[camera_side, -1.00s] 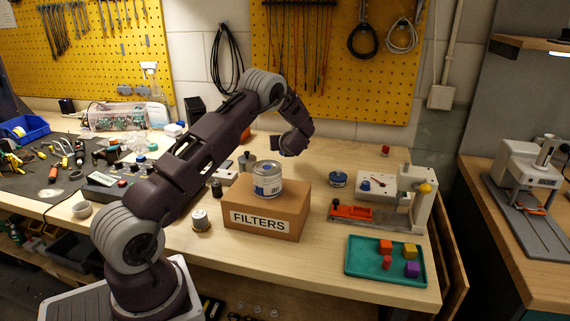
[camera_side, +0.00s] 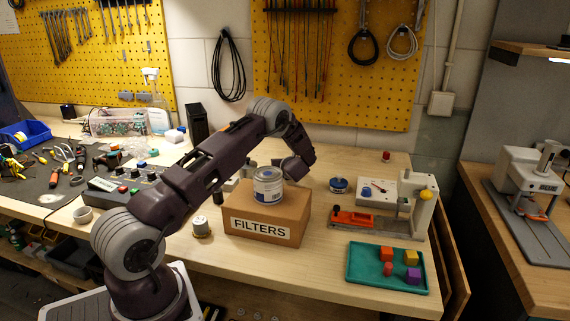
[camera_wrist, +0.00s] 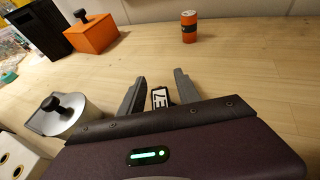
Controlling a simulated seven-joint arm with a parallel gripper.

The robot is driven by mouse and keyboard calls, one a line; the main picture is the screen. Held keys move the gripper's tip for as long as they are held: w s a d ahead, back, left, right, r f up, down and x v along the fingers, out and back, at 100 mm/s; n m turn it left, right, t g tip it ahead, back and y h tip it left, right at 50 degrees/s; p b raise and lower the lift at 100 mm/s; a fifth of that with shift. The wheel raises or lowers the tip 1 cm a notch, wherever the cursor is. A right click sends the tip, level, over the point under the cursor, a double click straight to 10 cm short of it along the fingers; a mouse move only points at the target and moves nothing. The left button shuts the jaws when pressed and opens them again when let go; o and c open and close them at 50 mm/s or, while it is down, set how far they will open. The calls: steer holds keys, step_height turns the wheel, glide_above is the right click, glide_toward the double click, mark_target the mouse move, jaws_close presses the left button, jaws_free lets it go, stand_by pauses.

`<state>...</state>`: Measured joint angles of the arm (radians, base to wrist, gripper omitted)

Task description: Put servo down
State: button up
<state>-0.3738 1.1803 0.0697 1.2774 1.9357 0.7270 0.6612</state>
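The servo (camera_wrist: 160,97), a small black block with a white label, shows between my fingertips in the wrist view, close to the bench top. My gripper (camera_wrist: 158,92) is open, with a visible gap between the servo and each finger. I cannot tell whether the servo's underside touches the wood. In the side view my gripper (camera_side: 297,168) is low over the bench behind the cardboard FILTERS box (camera_side: 285,219). The servo is hidden there.
In the wrist view, a silver cylinder with a black knob (camera_wrist: 62,116) stands left of my gripper. An orange block with a black knob (camera_wrist: 91,36) and an orange can (camera_wrist: 189,27) stand farther back. A tin (camera_side: 268,186) sits on the box; a green tray (camera_side: 362,279) lies right.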

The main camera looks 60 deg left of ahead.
steer(key=shift+s+d+r, duration=0.1)
steer(key=shift+d+r, duration=0.15)
steer(key=shift+d, duration=0.05)
steer(key=v, duration=0.7)
steer(key=shift+a, duration=0.1)
steer(key=shift+f, duration=0.1)
